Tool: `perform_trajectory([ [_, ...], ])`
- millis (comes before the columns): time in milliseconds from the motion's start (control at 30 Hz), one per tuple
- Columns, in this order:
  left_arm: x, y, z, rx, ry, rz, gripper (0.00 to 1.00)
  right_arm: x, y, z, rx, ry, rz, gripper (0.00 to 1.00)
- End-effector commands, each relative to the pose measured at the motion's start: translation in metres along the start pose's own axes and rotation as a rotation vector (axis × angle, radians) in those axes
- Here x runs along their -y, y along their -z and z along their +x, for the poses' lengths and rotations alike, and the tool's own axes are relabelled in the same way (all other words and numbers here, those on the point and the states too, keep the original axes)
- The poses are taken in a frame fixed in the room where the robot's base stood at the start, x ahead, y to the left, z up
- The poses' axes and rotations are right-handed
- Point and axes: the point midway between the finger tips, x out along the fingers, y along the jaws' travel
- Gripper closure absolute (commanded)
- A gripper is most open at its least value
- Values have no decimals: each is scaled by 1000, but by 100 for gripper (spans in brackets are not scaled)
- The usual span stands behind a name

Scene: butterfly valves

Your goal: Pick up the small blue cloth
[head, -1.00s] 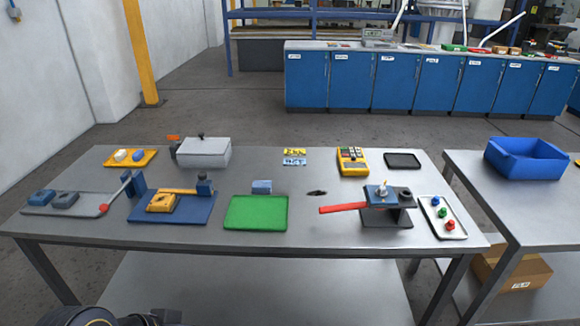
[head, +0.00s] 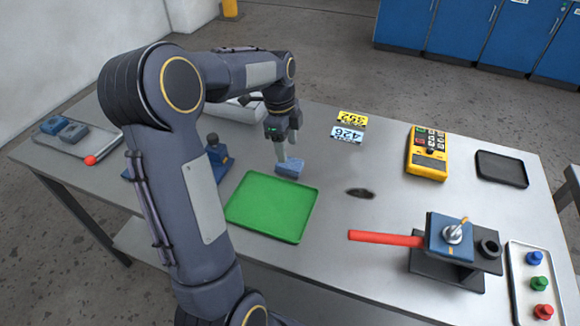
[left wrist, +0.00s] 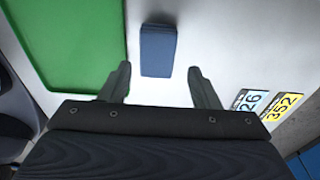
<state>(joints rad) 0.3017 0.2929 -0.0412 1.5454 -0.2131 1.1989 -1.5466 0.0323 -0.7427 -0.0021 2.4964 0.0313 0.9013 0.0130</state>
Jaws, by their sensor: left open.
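The small blue cloth (head: 290,168) is a folded block lying on the metal table just behind the green tray (head: 272,207). In the left wrist view the cloth (left wrist: 158,50) lies flat, ahead of and between the lines of the two fingers. My left gripper (head: 283,150) is above the table at the cloth, fingers pointing down. In the left wrist view the left gripper (left wrist: 158,85) is open and empty, its fingertips on either side of the cloth's near end. Whether a finger touches the cloth cannot be told. My right gripper is not in view.
The green tray's rim is close beside the cloth. Number plates (head: 348,127), a yellow device (head: 428,152) and a dark tray (head: 502,168) lie to the right. A valve with a red handle (head: 385,239) stands at the front right.

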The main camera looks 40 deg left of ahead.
Motion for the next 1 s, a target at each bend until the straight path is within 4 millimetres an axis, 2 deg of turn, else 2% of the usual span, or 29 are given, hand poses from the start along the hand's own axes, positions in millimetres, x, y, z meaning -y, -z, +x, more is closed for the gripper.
perform_trajectory([
  [400,-2,0,55,-1,0,-3,44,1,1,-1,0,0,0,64],
  [667,-2,0,59,-2,2,-4,44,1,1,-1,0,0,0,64],
  [733,-2,0,59,-2,2,-4,49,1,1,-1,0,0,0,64],
  [933,-2,0,59,-2,2,-4,75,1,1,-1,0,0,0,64],
  [1000,-2,0,59,-2,2,-4,77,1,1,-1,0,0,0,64],
])
